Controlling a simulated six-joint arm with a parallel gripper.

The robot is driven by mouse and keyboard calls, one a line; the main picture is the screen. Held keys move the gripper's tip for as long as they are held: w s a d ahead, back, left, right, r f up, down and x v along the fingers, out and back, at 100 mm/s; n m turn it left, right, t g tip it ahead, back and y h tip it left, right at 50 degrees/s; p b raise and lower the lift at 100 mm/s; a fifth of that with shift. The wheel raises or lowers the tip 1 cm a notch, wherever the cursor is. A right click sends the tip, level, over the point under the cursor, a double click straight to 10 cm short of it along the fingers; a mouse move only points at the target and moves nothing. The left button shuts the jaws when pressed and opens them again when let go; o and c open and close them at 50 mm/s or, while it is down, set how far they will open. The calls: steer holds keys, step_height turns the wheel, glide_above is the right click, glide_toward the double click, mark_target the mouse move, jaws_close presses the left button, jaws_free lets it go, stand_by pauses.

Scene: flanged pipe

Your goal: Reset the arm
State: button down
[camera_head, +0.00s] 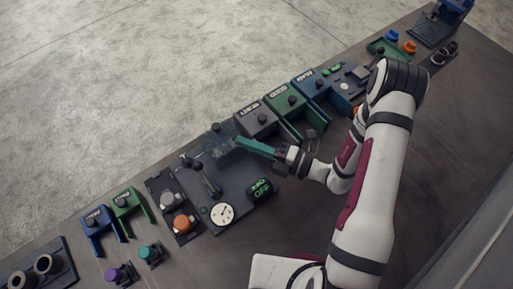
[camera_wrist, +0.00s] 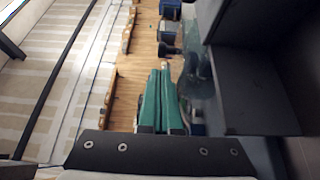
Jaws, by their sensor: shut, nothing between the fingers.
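My gripper (camera_head: 238,141) has long teal fingers and reaches left from my white and maroon arm. In the head view its tips are at the upper part of a dark panel (camera_head: 236,208), near a clear cover-like part (camera_head: 217,141). The fingers (camera_wrist: 163,72) also show in the wrist view, lying side by side, shut with nothing between them. A dark fitting (camera_wrist: 194,70) stands just right of the tips there. I cannot tell whether the fingers touch anything.
A round white gauge (camera_head: 222,214) and a green-lit OFF display (camera_head: 259,190) are on the panel. An orange knob (camera_head: 183,223) is left of it. Grey, green and blue bins (camera_head: 280,101) stand along the bench's far edge. Bare bench lies below the panel.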

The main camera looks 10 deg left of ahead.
steer(key=v, duration=0.5)
steer(key=s+a+r+n+g+h, duration=0.2)
steer(key=s+r+n+g+h, duration=0.2)
steer(key=s+r+n+g, duration=0.9)
steer(key=s+d+n+t+h, duration=0.3)
steer(key=d+n+t+h, duration=0.5)
steer(key=n, duration=1.2)
steer(key=d+h, duration=0.3)
steer(key=shift+s+r+n+h, duration=0.25)
steer(key=shift+r+n+h, duration=0.05)
steer(key=shift+r, duration=0.05)
